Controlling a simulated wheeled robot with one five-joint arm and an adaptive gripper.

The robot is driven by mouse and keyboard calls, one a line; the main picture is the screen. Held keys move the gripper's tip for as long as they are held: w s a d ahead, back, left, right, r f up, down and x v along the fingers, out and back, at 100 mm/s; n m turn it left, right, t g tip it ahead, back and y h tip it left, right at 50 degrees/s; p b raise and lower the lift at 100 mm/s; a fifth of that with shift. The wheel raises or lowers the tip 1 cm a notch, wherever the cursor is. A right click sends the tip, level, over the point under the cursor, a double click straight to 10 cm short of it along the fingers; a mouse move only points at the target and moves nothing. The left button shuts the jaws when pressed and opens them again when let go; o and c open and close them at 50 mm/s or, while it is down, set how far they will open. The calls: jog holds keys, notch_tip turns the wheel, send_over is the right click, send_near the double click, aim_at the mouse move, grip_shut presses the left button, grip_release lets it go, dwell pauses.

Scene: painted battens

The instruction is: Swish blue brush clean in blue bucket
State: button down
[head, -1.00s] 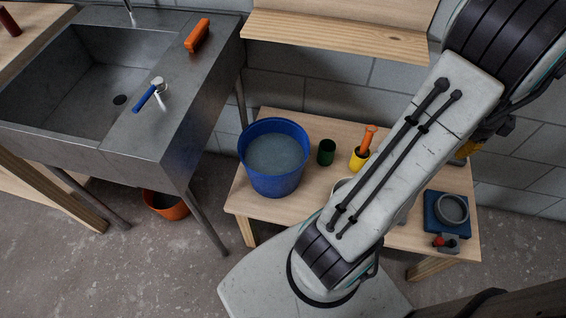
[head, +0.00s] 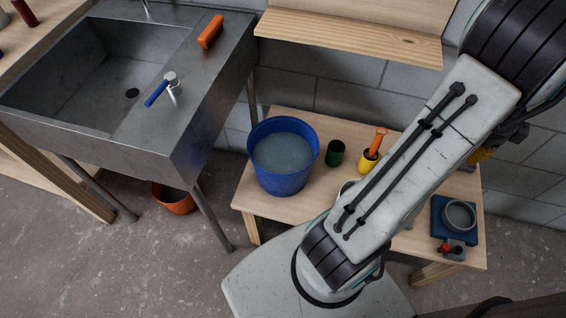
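The blue bucket (head: 283,187) stands upright at the left end of the low wooden table, filled with greyish water. A slim blue-handled item (head: 157,93) with a pale metallic end is at the right side of the sink; I cannot tell whether it is the blue brush or a tap. My arm crosses the right half of the picture, over the table. My gripper is not in view, so whether it holds anything is hidden.
A green cup (head: 336,153), a yellow cup (head: 367,164) with an orange-handled tool, and a blue tray (head: 441,232) with a grey bowl (head: 458,214) share the table (head: 245,195). A steel sink (head: 195,115) stands left, an orange bucket (head: 176,204) below it. A wooden shelf (head: 345,40) overhangs behind.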

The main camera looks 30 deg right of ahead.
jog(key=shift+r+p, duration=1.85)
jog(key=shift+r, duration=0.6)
